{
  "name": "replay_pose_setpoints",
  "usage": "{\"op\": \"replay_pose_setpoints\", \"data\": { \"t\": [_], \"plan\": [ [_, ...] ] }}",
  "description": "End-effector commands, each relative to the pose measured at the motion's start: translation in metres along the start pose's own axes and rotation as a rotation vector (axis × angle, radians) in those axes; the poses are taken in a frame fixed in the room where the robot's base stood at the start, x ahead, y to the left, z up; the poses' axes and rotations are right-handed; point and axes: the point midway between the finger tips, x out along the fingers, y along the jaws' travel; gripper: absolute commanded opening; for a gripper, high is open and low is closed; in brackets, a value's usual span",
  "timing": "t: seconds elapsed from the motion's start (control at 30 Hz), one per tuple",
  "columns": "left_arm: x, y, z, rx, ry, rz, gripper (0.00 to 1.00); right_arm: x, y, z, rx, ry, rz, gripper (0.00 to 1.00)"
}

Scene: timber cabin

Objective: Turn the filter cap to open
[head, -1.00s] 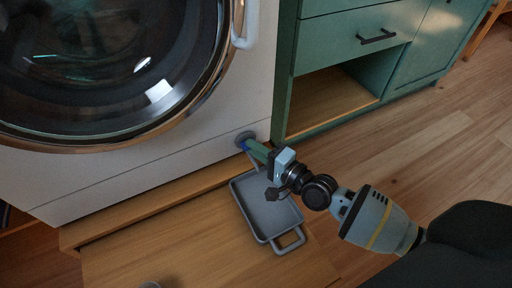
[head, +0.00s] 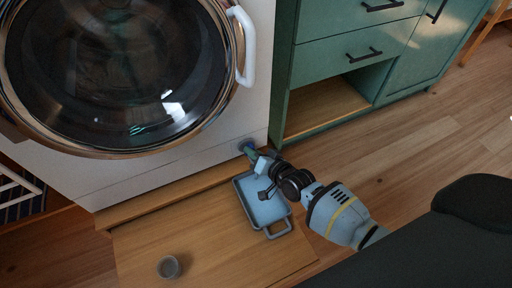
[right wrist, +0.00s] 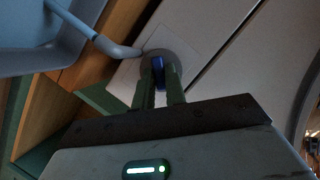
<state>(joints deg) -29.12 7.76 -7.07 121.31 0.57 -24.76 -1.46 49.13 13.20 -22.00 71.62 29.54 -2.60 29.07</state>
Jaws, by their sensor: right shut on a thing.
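The filter cap (head: 245,146) is a grey round cap with a blue grip, low on the white washing machine's front (head: 180,168) at its right corner. In the right wrist view the blue grip (right wrist: 158,72) stands between the two green fingers of my right gripper, with the grey round part behind it. My right gripper (head: 251,153) is shut on the blue grip and partly hides the cap in the head view. My left gripper is not in view.
A grey tray (head: 246,212) with a handle lies on the wooden board below the cap, under my right gripper. A small grey cup (head: 169,267) stands on the board at the front. A green cabinet (head: 310,70) stands to the right.

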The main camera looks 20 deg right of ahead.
Motion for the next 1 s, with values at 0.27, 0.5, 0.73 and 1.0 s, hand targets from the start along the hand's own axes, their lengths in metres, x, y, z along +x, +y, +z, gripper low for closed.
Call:
{"op": "replay_pose_setpoints", "data": {
  "t": [0.27, 0.5, 0.73, 1.0],
  "plan": [
    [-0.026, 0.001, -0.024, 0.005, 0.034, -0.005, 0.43, -0.001, -0.007, -0.001, -0.238, 0.001, 0.100, 0.00],
    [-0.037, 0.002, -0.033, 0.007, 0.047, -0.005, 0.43, 0.000, -0.007, 0.001, -0.427, 0.000, 0.179, 0.00],
    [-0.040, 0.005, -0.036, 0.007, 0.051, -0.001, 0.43, 0.001, -0.007, 0.003, -0.562, -0.001, 0.234, 0.00],
    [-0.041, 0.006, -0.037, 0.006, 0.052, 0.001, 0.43, 0.001, -0.007, 0.003, -0.647, 0.001, 0.269, 0.00]
  ]
}}
